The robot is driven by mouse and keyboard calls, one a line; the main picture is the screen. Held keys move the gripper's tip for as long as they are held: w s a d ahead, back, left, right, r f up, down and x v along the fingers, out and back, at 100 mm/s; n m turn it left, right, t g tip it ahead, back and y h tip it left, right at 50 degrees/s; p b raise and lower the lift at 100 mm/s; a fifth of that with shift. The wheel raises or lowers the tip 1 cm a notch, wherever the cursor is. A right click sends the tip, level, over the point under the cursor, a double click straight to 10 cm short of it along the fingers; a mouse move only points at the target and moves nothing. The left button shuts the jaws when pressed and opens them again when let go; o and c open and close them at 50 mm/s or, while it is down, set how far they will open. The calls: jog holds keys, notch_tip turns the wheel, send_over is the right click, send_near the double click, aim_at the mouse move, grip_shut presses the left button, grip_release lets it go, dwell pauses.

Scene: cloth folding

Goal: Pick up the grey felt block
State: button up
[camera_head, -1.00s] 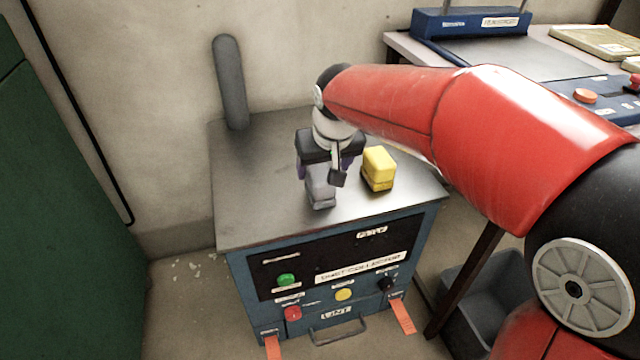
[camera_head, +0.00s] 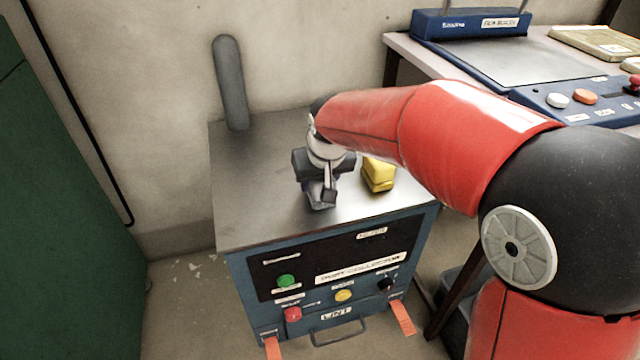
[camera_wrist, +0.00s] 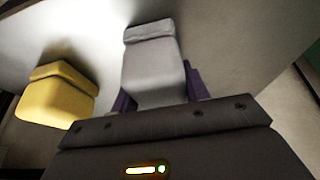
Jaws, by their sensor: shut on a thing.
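The grey felt block (camera_head: 320,200) stands on the metal top of the dust collector, near its front edge. It also shows in the wrist view (camera_wrist: 153,70), with a purple finger pad on each side of it. My gripper (camera_head: 318,190) points down over the block and is shut on it. The upper part of the block is hidden by the gripper in the head view. I cannot tell any clear gap between the block and the metal top.
A yellow block (camera_head: 378,174) stands close to the right of my gripper and shows in the wrist view (camera_wrist: 58,97). The metal top (camera_head: 250,190) is bare at the left. A grey upright pipe (camera_head: 231,85) rises at the back left. A table with a blue machine (camera_head: 470,22) stands at the right.

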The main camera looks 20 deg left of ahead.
jog(key=shift+c, duration=0.5)
jog(key=shift+r, duration=0.5)
notch_tip(320, 180, up, 19)
jog(key=p, duration=0.2)
